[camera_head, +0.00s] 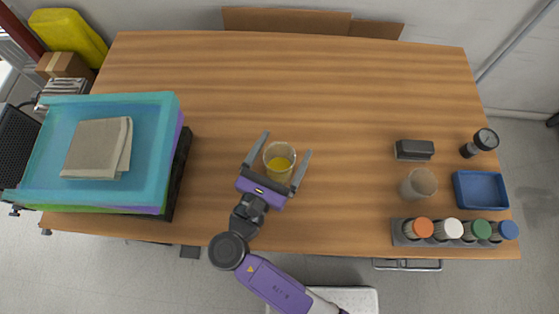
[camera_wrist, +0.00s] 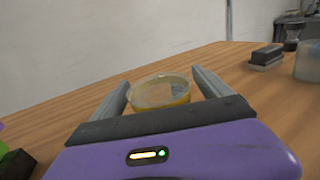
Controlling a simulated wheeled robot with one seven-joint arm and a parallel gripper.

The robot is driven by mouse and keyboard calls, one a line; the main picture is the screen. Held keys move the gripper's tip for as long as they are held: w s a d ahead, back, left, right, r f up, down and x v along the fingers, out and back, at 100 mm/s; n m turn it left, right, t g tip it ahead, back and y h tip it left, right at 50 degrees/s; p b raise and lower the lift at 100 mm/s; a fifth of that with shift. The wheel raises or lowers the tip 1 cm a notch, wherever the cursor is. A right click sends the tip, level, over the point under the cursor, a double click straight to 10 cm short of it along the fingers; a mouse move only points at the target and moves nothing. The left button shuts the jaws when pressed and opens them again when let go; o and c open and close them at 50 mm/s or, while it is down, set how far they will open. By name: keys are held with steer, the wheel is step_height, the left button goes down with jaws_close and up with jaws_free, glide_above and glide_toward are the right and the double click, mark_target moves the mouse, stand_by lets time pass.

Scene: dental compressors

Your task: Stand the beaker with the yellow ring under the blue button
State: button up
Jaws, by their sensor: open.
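The beaker with the yellow ring (camera_head: 279,160) stands upright near the middle of the wooden table. It also shows in the wrist view (camera_wrist: 162,91), with a yellow band below its rim. My gripper (camera_head: 287,144) is open, with one finger on each side of this beaker. I cannot tell whether either finger touches it. The blue button (camera_head: 508,230) is a round blue top at the right end of a grey strip at the table's front right. The lower part of the beaker is hidden by my gripper in the wrist view.
The grey strip (camera_head: 400,239) also carries orange, white and green tops. Behind it stand another beaker (camera_head: 419,184), a blue tray (camera_head: 480,190), a dark block (camera_head: 414,150) and a gauge-like object (camera_head: 484,141). Stacked crates (camera_head: 100,100) fill the left. The table's back middle is clear.

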steer(key=shift+w+d, duration=0.2)
steer(key=shift+w, duration=0.25)
steer(key=c, duration=1.7)
steer(key=shift+o, duration=0.2)
steer(key=shift+r, duration=0.15)
